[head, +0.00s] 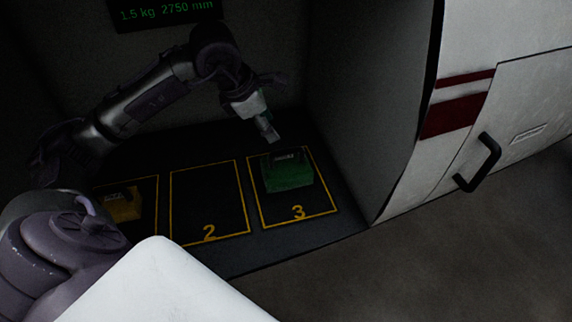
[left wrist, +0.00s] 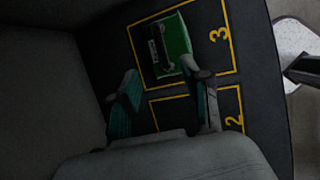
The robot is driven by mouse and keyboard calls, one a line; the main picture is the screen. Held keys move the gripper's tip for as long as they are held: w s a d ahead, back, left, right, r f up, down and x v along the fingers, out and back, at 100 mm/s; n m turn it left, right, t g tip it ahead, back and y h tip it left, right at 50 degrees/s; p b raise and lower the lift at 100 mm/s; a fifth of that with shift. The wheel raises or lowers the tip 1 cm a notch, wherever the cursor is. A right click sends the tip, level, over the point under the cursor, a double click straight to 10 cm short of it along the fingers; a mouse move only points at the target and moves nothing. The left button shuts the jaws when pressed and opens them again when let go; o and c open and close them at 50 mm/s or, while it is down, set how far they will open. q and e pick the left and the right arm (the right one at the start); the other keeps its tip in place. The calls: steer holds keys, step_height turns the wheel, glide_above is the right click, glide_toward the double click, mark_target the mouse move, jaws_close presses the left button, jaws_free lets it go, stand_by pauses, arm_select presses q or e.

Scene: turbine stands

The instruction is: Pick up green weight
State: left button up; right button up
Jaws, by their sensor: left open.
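The green weight (head: 289,174) is a block with a dark handle or label on top. It sits inside the yellow outline marked 3 on the dark shelf floor. It also shows in the left wrist view (left wrist: 177,46), beyond the fingers and near the tip of the right-hand one. My left gripper (head: 270,132) is open and empty, above and just behind the weight in the head view. In the left wrist view its two fingers (left wrist: 165,97) are spread apart, with dark floor between them. My right gripper is not in view.
A yellow weight (head: 121,206) sits in the left outlined slot, partly behind my arm. The slot marked 2 (head: 208,200) is empty. A grey wall bounds the shelf on the right, beside a white panel (head: 520,120) with a black handle (head: 486,165). A dark display (head: 166,12) hangs above.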

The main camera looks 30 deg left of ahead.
mark_target(288, 150)
arm_select(q)
steer(key=p+x, duration=0.1)
steer(key=x, duration=0.7)
steer(key=shift+p, duration=0.35)
steer(key=shift+w+d+f+p, duration=0.15)
steer(key=shift+w+f+p, duration=0.05)
steer(key=shift+f+p, duration=0.25)
steer(key=p+x, duration=0.1)
steer(key=x, duration=0.2)
steer(key=shift+w+f+p, duration=0.2)
steer(key=shift+p, duration=0.15)
steer(key=shift+w+f, duration=0.1)
steer(key=shift+f, duration=0.25)
steer(key=shift+c, duration=0.6)
jaws_close()
steer(key=shift+w+r, duration=0.1)
steer(key=shift+r, duration=0.1)
